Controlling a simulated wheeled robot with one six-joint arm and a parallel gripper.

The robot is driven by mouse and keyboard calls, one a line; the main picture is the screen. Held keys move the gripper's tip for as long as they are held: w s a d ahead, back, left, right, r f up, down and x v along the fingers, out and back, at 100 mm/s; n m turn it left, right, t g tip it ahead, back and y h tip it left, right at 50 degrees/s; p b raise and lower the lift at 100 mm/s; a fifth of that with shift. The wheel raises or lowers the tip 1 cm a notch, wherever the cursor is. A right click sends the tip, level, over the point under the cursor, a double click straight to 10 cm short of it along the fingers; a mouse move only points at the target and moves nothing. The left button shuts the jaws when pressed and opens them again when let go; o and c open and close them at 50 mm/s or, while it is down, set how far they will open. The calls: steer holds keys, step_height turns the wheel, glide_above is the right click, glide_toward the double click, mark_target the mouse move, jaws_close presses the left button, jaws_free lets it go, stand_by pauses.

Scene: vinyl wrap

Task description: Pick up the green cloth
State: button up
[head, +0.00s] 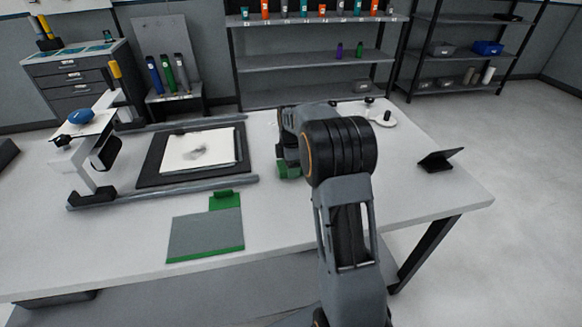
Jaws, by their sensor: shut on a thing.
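A green cloth (289,171) is at the end of my arm, over the white table right of the black-framed board. My gripper (287,159) points down and is shut on the green cloth. My own arm links hide part of the gripper, so the fingertips do not show clearly. I cannot tell whether the cloth touches the table.
A grey sheet with green edges (206,236) lies at the table's front, with a small green piece (224,199) behind it. A framed board (146,178), a clamp-like stand (92,185) and a black tablet stand (440,160) are on the table (285,225). Shelves stand behind.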

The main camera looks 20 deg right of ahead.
steer(key=shift+r, duration=0.1)
steer(key=shift+r, duration=0.5)
step_height(320, 180, up, 2)
steer(key=shift+w+r, duration=0.1)
steer(key=shift+r, duration=0.05)
steer(key=w+a+r+p, duration=0.2)
steer(key=w+r+p, duration=0.7)
steer(key=w, duration=0.4)
steer(key=shift+w+a+r+p, duration=0.2)
steer(key=shift+w+r+p, duration=0.05)
steer(key=shift+r+p, duration=0.1)
steer(key=shift+f, duration=0.1)
